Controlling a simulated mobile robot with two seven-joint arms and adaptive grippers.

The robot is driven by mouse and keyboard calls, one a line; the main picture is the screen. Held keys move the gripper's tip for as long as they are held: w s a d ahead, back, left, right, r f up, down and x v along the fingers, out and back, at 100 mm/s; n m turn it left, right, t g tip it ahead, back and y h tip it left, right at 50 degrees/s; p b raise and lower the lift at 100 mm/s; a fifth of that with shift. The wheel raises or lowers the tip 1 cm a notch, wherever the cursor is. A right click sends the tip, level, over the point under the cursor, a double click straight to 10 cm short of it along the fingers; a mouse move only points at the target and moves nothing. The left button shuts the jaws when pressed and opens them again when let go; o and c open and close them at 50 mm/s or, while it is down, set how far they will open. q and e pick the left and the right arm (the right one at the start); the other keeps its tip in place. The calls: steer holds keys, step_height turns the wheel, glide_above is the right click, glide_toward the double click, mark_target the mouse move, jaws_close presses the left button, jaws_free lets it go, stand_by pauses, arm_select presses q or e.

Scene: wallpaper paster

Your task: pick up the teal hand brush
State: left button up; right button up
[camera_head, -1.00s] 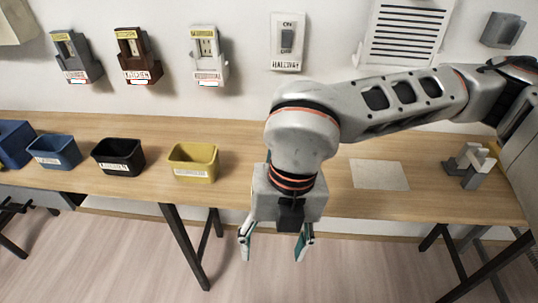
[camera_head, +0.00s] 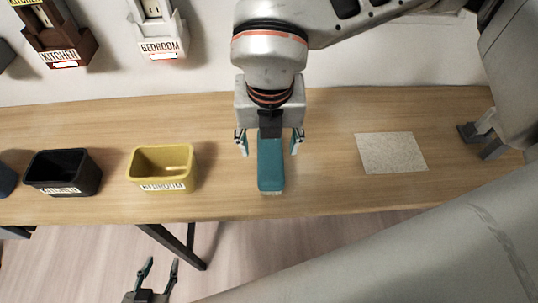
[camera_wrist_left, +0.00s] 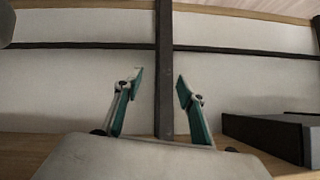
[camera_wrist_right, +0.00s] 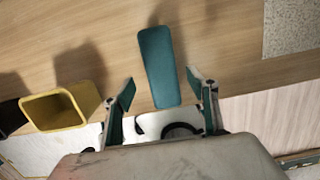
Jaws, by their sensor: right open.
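The teal hand brush (camera_head: 270,168) lies on the wooden table, with pale bristles just showing at its near end. My right gripper (camera_head: 269,148) is open and empty above the table, its fingers to either side of the brush's line in the head view. In the right wrist view the brush (camera_wrist_right: 158,62) is centred, with its near end between the open fingers; I cannot tell the exact height gap. My left gripper (camera_head: 158,270) is open and empty, low in front of the table; its fingers also show apart in the left wrist view (camera_wrist_left: 160,92).
A yellow bin (camera_head: 163,168) stands left of the brush, a black bin (camera_head: 63,172) further left. A pale sheet (camera_head: 391,153) lies to the right, with grey blocks (camera_head: 483,133) beyond. Wall holders hang behind. The table between brush and sheet is clear.

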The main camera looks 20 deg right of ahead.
mark_target(270, 154)
steer(key=f, duration=0.4)
steer(key=shift+w+d+f+b, duration=0.15)
steer(key=shift+d+b, duration=0.1)
steer(key=shift+b, duration=0.05)
steer(key=shift+w+f, duration=0.2)
steer(key=shift+f, duration=0.2)
steer(key=c, duration=1.3)
steer(key=shift+r, duration=0.1)
step_height(270, 154, up, 20)
steer(key=p, duration=0.2)
